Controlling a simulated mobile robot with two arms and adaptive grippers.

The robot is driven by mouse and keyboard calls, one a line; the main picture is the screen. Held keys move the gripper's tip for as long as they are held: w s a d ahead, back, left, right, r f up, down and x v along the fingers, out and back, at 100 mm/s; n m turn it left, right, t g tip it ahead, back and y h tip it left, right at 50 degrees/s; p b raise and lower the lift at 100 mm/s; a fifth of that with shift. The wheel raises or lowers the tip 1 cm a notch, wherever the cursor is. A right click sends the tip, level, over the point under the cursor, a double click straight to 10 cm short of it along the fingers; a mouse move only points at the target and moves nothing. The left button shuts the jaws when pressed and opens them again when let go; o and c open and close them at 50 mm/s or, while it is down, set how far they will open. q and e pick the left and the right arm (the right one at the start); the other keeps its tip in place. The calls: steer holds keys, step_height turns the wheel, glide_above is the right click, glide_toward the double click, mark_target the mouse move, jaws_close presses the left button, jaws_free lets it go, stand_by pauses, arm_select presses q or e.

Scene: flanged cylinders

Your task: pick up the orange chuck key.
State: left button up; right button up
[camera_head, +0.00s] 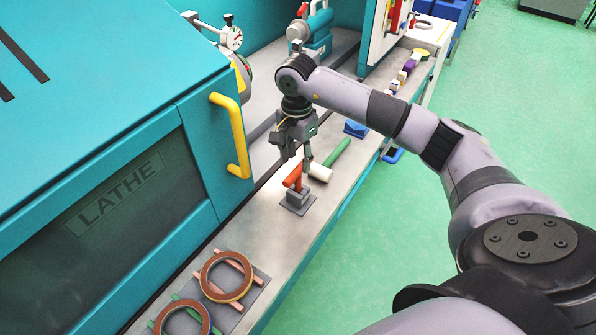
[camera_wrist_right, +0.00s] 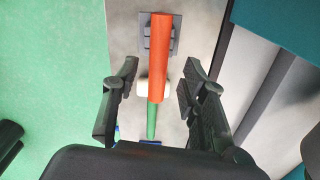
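The orange chuck key (camera_head: 292,178) sits at a small grey block (camera_head: 298,200) on the bench in front of the lathe. In the right wrist view the key (camera_wrist_right: 160,50) is a long orange bar, its far end over the grey block (camera_wrist_right: 175,45). My right gripper (camera_head: 296,158) is over the key from above, partly covering it in the head view. In the wrist view the right gripper (camera_wrist_right: 158,88) has its two fingers apart, one each side of the key's near end, with gaps and no visible contact. My left gripper is not in view.
Brown rings (camera_head: 227,276) rest on supports nearer on the bench. The lathe's yellow door handle (camera_head: 232,135) sticks out at left. Green floor is clear at right.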

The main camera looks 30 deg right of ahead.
mark_target(298, 168)
steer(key=shift+w+f, duration=0.1)
steer(key=shift+f, duration=0.7)
steer(key=shift+s+f+p, duration=0.2)
steer(key=shift+f+p, duration=0.35)
steer(key=shift+p, duration=0.1)
step_height(298, 168, down, 4)
steer(key=shift+w+d+r+p, duration=0.1)
steer(key=shift+d+r+p, duration=0.1)
steer(key=shift+p, duration=0.5)
steer(key=shift+f, duration=0.25)
steer(key=shift+a, duration=0.1)
steer(key=shift+c, duration=0.4)
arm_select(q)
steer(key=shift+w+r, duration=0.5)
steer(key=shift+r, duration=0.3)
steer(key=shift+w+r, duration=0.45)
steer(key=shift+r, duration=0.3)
arm_select(e)
jaws_close()
